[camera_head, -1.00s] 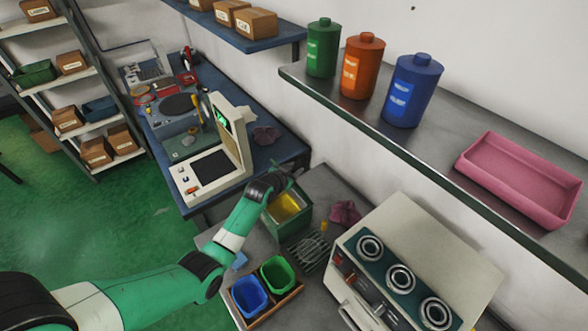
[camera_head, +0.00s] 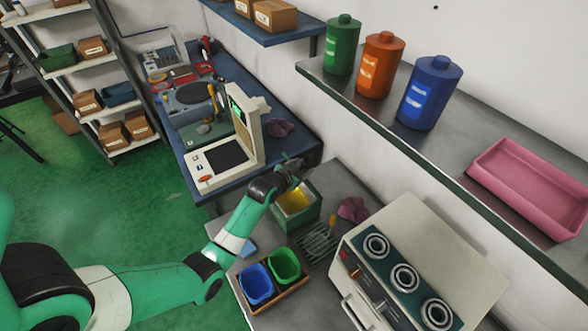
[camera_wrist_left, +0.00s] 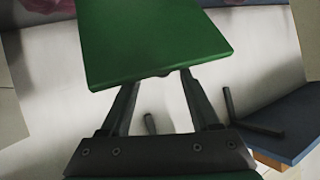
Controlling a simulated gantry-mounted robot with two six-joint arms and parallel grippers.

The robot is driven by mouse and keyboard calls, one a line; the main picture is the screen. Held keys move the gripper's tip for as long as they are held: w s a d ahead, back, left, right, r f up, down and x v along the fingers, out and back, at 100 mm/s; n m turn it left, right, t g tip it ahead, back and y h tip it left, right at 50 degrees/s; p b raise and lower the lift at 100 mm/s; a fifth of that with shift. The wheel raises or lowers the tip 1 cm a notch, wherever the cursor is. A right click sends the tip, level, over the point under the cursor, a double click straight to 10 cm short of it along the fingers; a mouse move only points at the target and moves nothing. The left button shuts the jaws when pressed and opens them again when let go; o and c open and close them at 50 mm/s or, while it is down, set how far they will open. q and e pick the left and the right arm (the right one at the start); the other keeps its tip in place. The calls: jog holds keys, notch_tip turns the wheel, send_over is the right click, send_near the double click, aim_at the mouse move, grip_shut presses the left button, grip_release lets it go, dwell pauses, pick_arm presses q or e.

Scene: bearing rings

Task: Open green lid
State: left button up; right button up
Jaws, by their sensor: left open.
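The green box (camera_head: 303,222) stands on the grey bench with its top uncovered, and its yellow interior shows in the head view. A flat green panel, apparently its lid (camera_wrist_left: 150,40), fills the upper middle of the left wrist view. My left gripper (camera_wrist_left: 158,80) is open, with its two fingers apart and their tips close to the panel's lower edge. I cannot tell whether they touch it. In the head view my left gripper (camera_head: 290,168) is small, at the back edge of the box, and hides part of that edge. My right gripper is not in view.
Blue (camera_head: 256,283) and green (camera_head: 286,264) bins stand in front of the box. A wire rack (camera_head: 318,243) and a crumpled pink cloth (camera_head: 352,209) lie to its right. A cream machine with dials (camera_head: 415,262) is further right. A metal shelf (camera_head: 345,88) overhangs behind.

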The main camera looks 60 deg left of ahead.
pick_arm(q)
jog(key=p+v, duration=0.1)
jog(key=v, duration=0.6)
jog(key=shift+s, duration=0.15)
jog(key=shift+r, duration=0.1)
